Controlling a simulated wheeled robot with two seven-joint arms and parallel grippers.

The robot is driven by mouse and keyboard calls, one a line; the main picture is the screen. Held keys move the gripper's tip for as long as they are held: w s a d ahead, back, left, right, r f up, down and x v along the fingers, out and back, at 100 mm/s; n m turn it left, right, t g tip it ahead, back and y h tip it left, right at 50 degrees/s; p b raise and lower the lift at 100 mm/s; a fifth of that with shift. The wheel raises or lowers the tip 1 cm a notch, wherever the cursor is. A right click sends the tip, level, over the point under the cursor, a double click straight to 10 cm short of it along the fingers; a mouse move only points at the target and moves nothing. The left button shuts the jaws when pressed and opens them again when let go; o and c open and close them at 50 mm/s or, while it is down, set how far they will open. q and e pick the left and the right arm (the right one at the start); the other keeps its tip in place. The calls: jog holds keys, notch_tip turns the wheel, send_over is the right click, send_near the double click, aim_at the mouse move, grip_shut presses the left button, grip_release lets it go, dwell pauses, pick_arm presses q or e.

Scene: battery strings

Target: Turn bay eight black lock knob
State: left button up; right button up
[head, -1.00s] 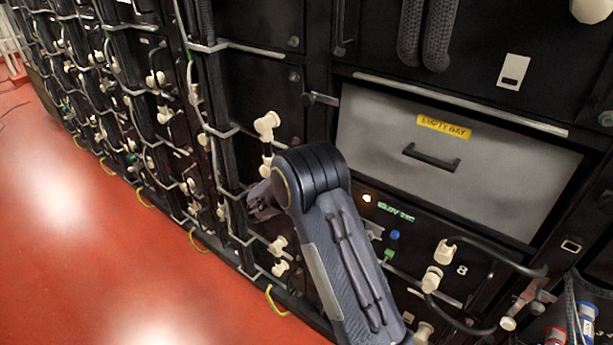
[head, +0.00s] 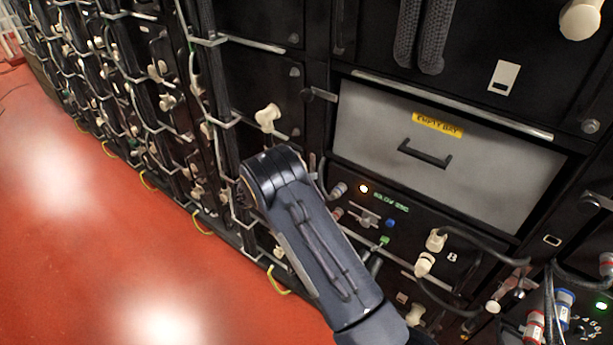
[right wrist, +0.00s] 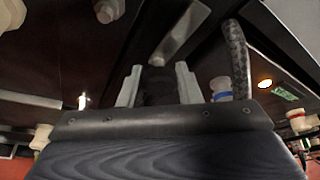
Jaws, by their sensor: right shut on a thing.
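My right gripper (right wrist: 158,80) shows in the right wrist view with its two pale fingers on either side of a dark round piece, the black lock knob (right wrist: 158,92). It is shut on the knob, close to the dark rack front. In the head view my right arm reaches in from the bottom, and its wrist hides the knob and the fingers. The bay panel marked 8 (head: 452,257) lies to the right of my arm, below the grey empty-bay drawer (head: 470,170). My left gripper is in neither view.
A lit amber lamp (head: 363,188) and a blue button (head: 390,224) sit right of my wrist. Cream connectors (head: 436,240) with black cables stand out from the panel. A blue-collared connector (right wrist: 222,88) is close beside the fingers. Open red floor (head: 90,240) lies left.

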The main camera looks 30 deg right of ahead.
dwell(0.4)
jog(key=o, duration=1)
jog(key=shift+c, duration=0.2)
jog(key=b+v, duration=0.1)
jog(key=v, duration=0.7)
jog(key=shift+d, duration=0.1)
